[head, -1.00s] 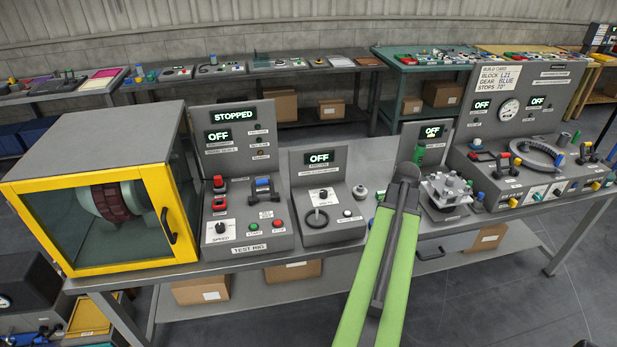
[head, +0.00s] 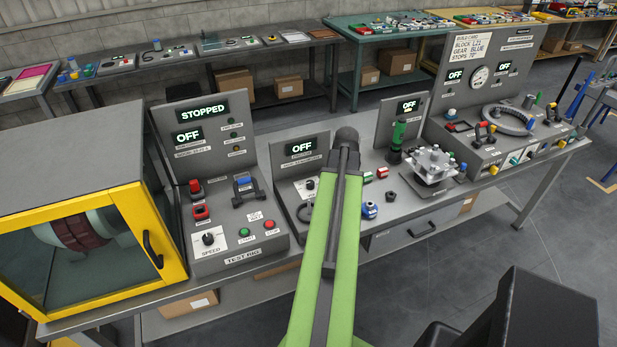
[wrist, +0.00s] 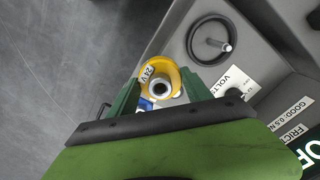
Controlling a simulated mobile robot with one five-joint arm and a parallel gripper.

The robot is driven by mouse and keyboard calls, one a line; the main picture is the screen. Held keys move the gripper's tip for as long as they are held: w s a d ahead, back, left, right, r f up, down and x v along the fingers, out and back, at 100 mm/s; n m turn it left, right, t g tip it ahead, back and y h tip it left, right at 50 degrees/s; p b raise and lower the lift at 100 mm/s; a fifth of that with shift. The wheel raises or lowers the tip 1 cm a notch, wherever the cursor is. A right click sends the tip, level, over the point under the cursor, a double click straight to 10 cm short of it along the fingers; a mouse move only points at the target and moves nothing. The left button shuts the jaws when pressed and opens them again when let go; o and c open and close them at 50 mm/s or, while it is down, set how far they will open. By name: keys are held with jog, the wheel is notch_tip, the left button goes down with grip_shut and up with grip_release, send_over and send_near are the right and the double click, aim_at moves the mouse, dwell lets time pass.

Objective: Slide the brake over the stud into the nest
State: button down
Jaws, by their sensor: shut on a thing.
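A yellow ring-shaped part labelled "24 V" with a metal hub, which I take for the brake (wrist: 158,68), sits between the green fingers of my gripper (wrist: 160,92) in the wrist view. My gripper is shut on it. Up and right of it, a dark round ring, likely the nest (wrist: 192,38), lies on a grey console with a pale stud (wrist: 225,47) standing in it. The brake is apart from both in the picture; its height above the console is unclear. In the head view my arm hides the gripper, the brake and part of the nest (head: 301,213).
The console (head: 300,165) shows OFF. Left of it stand the test rig (head: 215,215) and a yellow-framed cabinet (head: 165,220). Right of my arm are a blue part (head: 369,210), a black nut (head: 391,196) and a silver fixture (head: 432,165).

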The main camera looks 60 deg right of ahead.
notch_tip(320, 180, up, 8)
jog(key=p, duration=0.7)
send_over(309, 201)
jog(key=shift+w+d+f+b, duration=0.15)
jog(key=shift+f+b, duration=1.9)
jog(key=shift+b, duration=0.1)
jog(key=shift+f+b, duration=1)
jog(key=shift+f, duration=0.05)
jog(key=shift+f+b, duration=3.1)
jog(key=shift+b, duration=0.05)
jog(key=shift+f, duration=0.1)
jog(key=shift+c, duration=1.9)
grip_release()
